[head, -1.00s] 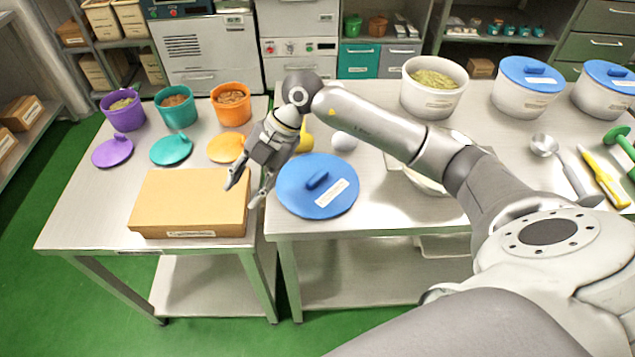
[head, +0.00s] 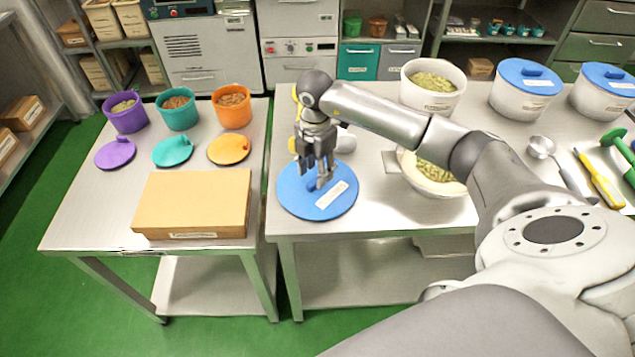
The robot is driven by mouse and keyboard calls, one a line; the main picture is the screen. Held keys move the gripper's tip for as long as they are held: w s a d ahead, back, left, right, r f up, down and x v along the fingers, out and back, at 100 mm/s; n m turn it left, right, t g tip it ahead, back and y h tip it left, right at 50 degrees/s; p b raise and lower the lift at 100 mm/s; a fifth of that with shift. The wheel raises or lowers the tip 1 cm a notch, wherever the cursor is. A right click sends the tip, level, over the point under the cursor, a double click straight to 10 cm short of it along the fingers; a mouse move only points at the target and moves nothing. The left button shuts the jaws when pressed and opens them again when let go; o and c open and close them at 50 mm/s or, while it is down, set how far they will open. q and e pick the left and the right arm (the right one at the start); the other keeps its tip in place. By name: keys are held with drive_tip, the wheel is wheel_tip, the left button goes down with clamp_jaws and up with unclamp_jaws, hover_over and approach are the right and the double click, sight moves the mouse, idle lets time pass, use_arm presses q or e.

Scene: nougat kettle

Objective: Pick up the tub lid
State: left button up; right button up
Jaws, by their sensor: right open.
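The large blue tub lid (head: 300,203) lies flat near the front left corner of the right table, with a white label and a raised blue handle. My right gripper (head: 320,184) points down over the lid's middle, its open fingers at the handle, which they partly hide. I cannot tell whether the fingers touch it. An open white tub (head: 433,88) with green contents stands at the back of the right table. My left gripper is not in view.
A cardboard box (head: 192,203), small purple, teal and orange lids and three filled pots stand on the left table. A gap separates the tables. A bowl with green contents (head: 432,178) sits right of the lid, partly behind my arm. Blue-lidded tubs (head: 522,95) stand farther right.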

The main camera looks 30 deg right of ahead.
sight(315, 180)
drive_tip(key=f+p, duration=0.1)
drive_tip(key=f, duration=0.3)
drive_tip(key=shift+w, duration=0.2)
clamp_jaws()
